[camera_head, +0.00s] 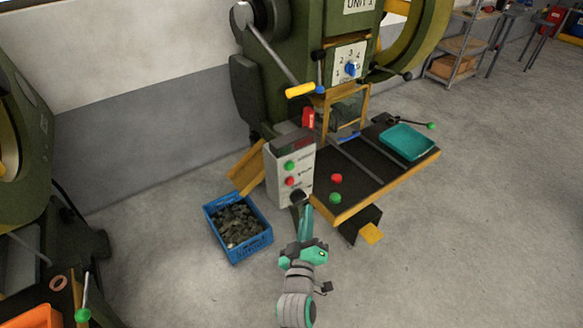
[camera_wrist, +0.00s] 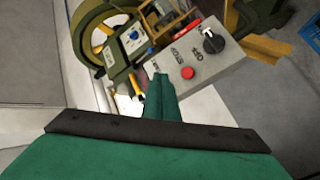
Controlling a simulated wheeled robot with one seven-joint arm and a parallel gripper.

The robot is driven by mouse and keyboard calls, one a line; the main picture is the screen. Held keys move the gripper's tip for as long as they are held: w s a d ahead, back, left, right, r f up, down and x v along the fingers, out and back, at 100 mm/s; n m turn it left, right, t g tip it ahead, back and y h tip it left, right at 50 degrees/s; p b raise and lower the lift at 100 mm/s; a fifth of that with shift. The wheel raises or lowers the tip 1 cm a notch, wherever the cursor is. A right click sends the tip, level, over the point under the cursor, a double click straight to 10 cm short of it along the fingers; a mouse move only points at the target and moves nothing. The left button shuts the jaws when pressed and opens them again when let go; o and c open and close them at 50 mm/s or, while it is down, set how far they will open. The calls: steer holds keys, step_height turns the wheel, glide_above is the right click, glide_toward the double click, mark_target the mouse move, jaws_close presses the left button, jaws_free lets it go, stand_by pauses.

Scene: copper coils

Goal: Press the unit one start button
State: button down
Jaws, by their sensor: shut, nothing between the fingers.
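The unit one press, marked by a "UNIT 1" sign (camera_head: 359,5), stands at the back. A grey control box (camera_head: 280,187) at its front left has a green button (camera_head: 289,165), a red button (camera_head: 290,181) below it and a black knob (camera_head: 297,195) at the bottom. My gripper (camera_head: 304,210) is shut and empty, just in front of the box's lower right. In the wrist view the red button (camera_wrist: 187,73) and black knob (camera_wrist: 210,40) show right of the closed green fingers (camera_wrist: 161,78). The green button is not visible there; whether the fingertips touch the box cannot be told.
A blue crate (camera_head: 264,243) of metal parts stands on the floor left of the box. The press table (camera_head: 375,185) holds another red button (camera_head: 337,178), a green one (camera_head: 334,197) and a teal tray (camera_head: 407,141). Floor is clear at the right.

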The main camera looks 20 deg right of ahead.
steer(key=shift+h, duration=0.7)
steer(key=w+d+r, duration=0.3)
steer(key=shift+r, duration=0.3)
steer(key=w+a, duration=0.3)
steer(key=w, duration=0.5)
steer(key=shift+w, duration=0.15)
steer(key=shift+w+a, duration=0.35)
steer(key=shift+w, duration=0.45)
stand_by(2.3)
stand_by(0.3)
steer(key=shift+s+d, duration=0.35)
steer(key=shift+s, duration=0.5)
steer(key=shift+s+d, duration=0.3)
steer(key=shift+s, duration=0.5)
steer(key=shift+s+d, duration=0.25)
steer(key=shift+s, duration=0.5)
steer(key=shift+s+d, duration=0.3)
steer(key=shift+s, duration=0.5)
